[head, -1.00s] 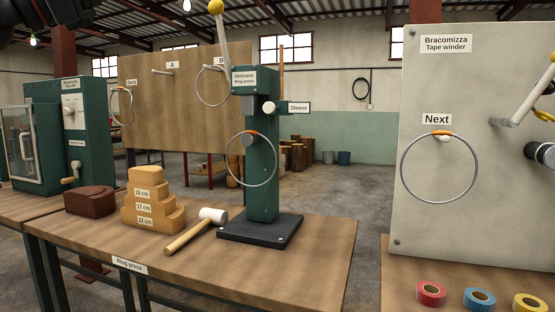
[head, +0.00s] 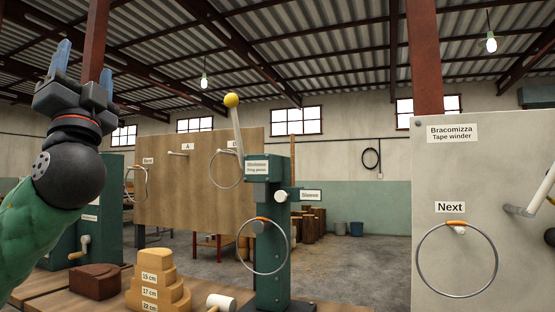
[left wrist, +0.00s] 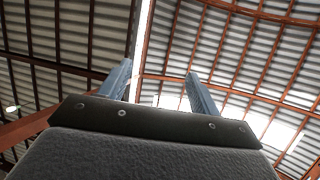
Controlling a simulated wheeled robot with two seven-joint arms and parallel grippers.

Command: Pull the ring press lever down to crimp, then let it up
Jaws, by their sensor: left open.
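The green ring press (head: 270,238) stands on the bench in the middle of the head view. Its lever (head: 238,135) rises up and slightly left from the press head and ends in a yellow ball knob (head: 231,100). A metal ring with an orange mark (head: 263,219) hangs on the front of the press. My left gripper (head: 85,75) is raised at the upper left, fingers pointing up, open and empty, well to the left of the knob. The left wrist view shows its two blue fingers (left wrist: 160,88) apart against the roof. My right gripper is not in view.
Stepped wooden blocks (head: 157,285), a brown block (head: 96,281) and a white-headed mallet (head: 221,302) lie left of the press. A wooden board (head: 190,200) with hung rings stands behind. The tape winder panel (head: 470,150) is at right. Space around the knob is clear.

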